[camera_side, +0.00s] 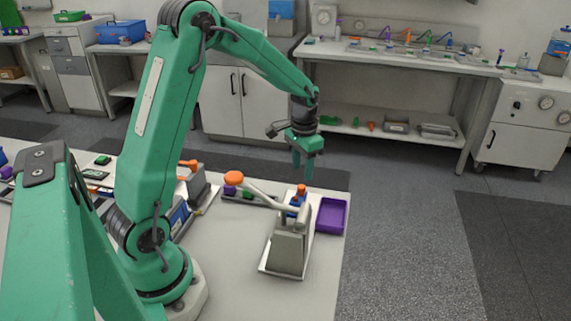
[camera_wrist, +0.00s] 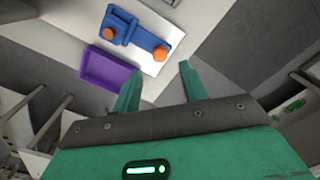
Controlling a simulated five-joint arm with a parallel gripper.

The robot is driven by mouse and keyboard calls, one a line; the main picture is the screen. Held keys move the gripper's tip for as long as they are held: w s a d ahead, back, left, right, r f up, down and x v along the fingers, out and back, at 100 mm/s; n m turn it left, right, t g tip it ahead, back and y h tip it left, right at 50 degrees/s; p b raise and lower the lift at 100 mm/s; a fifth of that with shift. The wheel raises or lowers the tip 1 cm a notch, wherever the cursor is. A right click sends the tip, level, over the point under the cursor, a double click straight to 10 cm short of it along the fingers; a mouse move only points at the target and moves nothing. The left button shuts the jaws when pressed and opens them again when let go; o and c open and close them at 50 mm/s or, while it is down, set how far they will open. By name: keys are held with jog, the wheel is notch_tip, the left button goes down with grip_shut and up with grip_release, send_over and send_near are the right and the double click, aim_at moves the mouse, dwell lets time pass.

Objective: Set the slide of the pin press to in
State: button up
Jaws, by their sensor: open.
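The pin press has a grey body (camera_side: 288,250) on a pale base plate, with a long lever ending in an orange knob (camera_side: 233,178) in the side view. Behind the body sits a blue part with an orange knob (camera_side: 301,190), which looks like the slide. In the wrist view the blue part (camera_wrist: 138,37) lies on the pale plate, with one orange knob (camera_wrist: 160,53) at its right end and another at its left. How far the slide is in, I cannot tell. My gripper (camera_side: 303,172) is open and empty, above and beyond the press, touching nothing.
A purple tray (camera_side: 331,215) lies right beside the press at the table edge; it also shows in the wrist view (camera_wrist: 108,70). Other devices with orange knobs (camera_side: 190,164) stand left on the table. Open floor lies beyond the right edge.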

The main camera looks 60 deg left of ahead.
aim_at(302, 186)
jog(key=shift+f, duration=3.2)
grip_shut()
